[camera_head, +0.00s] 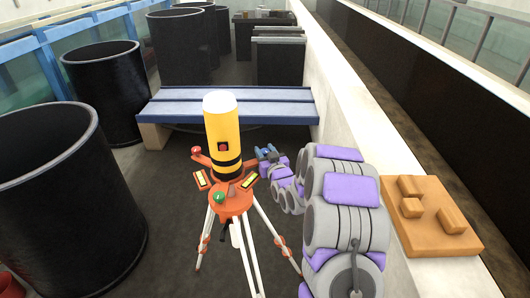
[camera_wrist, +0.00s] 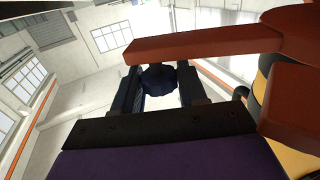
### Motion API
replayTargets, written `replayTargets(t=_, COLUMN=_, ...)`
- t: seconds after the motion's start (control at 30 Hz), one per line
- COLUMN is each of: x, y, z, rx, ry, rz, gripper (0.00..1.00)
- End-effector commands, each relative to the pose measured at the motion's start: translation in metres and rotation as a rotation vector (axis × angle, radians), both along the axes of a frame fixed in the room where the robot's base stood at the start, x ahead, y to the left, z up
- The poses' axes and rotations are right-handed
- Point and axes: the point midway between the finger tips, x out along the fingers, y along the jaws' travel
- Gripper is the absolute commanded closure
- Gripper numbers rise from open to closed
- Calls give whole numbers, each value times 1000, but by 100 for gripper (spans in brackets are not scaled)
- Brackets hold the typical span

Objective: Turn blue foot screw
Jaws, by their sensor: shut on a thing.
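A yellow instrument (camera_head: 223,130) with a white top stands upright on an orange three-armed base (camera_head: 232,203) on a tripod. A red foot screw (camera_head: 196,151) is on the base's left arm and a green foot screw (camera_head: 219,197) on its front arm. My gripper (camera_head: 268,153) is at the base's right arm. In the wrist view, my gripper (camera_wrist: 160,88) is shut on the dark blue foot screw (camera_wrist: 158,79), with one finger on each side of it. The orange arm (camera_wrist: 205,42) of the base passes just above the screw. In the head view the blue screw is hardly distinguishable from my fingers.
A blue bench (camera_head: 230,105) stands close behind the tripod. Large black tubs (camera_head: 60,200) stand at the left and back. A pale wall (camera_head: 385,120) runs along the right, with an orange-brown block board (camera_head: 430,230) on it.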

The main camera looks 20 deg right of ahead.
Motion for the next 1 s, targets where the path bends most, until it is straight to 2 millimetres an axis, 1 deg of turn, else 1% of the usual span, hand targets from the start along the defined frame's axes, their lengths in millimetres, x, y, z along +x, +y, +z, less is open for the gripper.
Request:
replayTargets(t=0.97, x=0, y=-1, z=1, rx=0, ry=-1, rz=-3, gripper=89)
replayTargets(t=1.0, x=0, y=-1, z=1, rx=0, ry=-1, rz=-3, gripper=57)
